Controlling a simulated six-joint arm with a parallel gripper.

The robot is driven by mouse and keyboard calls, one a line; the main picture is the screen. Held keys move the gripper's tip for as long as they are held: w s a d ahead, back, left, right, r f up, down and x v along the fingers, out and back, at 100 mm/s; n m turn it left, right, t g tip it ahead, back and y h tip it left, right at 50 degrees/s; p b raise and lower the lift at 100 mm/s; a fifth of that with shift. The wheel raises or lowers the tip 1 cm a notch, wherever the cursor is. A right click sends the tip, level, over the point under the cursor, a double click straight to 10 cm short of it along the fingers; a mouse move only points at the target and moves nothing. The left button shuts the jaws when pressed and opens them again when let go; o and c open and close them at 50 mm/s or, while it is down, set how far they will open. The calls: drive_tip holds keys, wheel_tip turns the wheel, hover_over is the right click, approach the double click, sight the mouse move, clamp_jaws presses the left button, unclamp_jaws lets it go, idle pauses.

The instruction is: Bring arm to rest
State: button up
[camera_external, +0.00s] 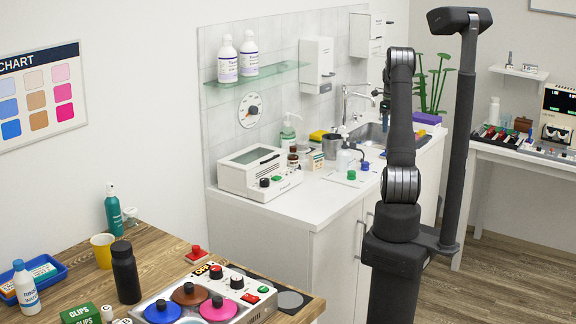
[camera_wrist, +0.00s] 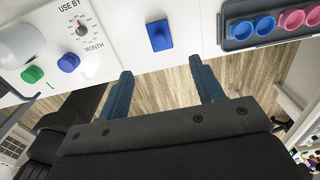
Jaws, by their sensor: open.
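In the wrist view my gripper (camera_wrist: 160,68) is open, its two blue fingers well apart with nothing between them. The fingers reach over the edge of a white counter (camera_wrist: 185,50), with wooden floor showing below. A blue square piece (camera_wrist: 159,35) lies on the counter beyond the fingertips, apart from them. In the external view my arm stands upright in front of the white cabinets and is bent over at the top. My gripper (camera_external: 385,117) shows there only as a small part beside the arm, near the sink; the rest is hidden.
In the wrist view a dark tray (camera_wrist: 232,43) with blue and pink cups is at the upper right. A dial panel (camera_wrist: 85,25) with green and blue knobs is at the left. The external view shows a wooden table (camera_external: 75,270) with a knobbed device, and open floor (camera_external: 515,275) at the right.

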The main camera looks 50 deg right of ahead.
wheel_tip(320, 180, down, 12)
drive_tip(key=shift+f, duration=0.15)
drive_tip(key=shift+r, duration=2.05)
